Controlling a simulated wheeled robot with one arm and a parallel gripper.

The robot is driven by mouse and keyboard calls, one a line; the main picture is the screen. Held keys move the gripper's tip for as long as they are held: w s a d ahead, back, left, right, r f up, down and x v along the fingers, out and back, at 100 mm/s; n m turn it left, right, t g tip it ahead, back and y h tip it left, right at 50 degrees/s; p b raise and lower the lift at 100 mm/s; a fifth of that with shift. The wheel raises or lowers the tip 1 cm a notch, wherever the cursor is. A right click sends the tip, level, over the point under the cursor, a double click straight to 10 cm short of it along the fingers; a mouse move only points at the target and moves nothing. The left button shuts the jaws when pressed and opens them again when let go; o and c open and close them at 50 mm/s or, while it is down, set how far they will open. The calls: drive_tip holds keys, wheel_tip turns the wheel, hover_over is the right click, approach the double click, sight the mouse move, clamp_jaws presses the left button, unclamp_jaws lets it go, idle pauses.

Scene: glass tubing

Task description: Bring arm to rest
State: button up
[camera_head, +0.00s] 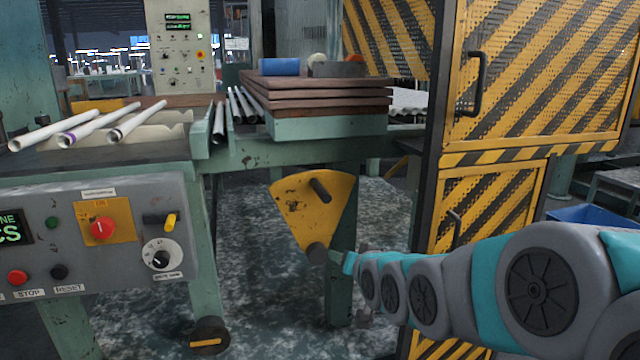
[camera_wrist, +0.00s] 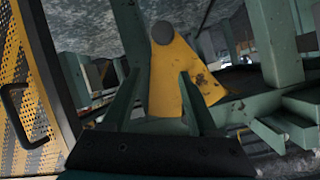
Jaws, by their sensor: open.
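My arm (camera_head: 425,283) reaches in from the lower right of the head view. My gripper (camera_wrist: 159,73) shows in the wrist view with its two fingers apart and nothing held between them. In the head view its small end is near the lower tip of a yellow fan-shaped plate (camera_head: 297,207). This plate has a dark handle (camera_head: 319,190) and a round grey knob (camera_head: 317,253) at its tip. In the wrist view the plate (camera_wrist: 172,85) and knob (camera_wrist: 163,33) appear beyond the fingers. I cannot tell whether the gripper touches the plate or knob.
A yellow-and-black striped mesh cage (camera_head: 545,75) with door handles stands close on the right. A control panel (camera_head: 120,232) with buttons and knobs is at the left. Glass tubes (camera_head: 85,130) lie on the bench above it. Stacked brown boards (camera_head: 315,92) lie behind.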

drive_tip(key=s+d+f+n+g+h, duration=0.1)
drive_tip(key=s+d+f+g, duration=0.2)
drive_tip(key=s+f, duration=0.35)
drive_tip(key=s+d+f+g+h, duration=0.1)
drive_tip(key=s+d+f+g, duration=0.15)
drive_tip(key=s, duration=0.65)
drive_tip(key=s+d+f+g, duration=0.1)
drive_tip(key=s+g, duration=0.2)
drive_tip(key=s, duration=0.5)
drive_tip(key=s+d+f+g, duration=0.1)
drive_tip(key=s+g, duration=0.1)
drive_tip(key=s, duration=0.5)
drive_tip(key=s+d+f+n+g+h, duration=0.1)
drive_tip(key=s+g, duration=0.2)
drive_tip(key=s, duration=0.5)
drive_tip(key=shift+s+d+g, duration=0.25)
drive_tip(key=shift+s+g, duration=0.05)
drive_tip(key=shift+g, duration=0.05)
drive_tip(key=shift+c, duration=0.2)
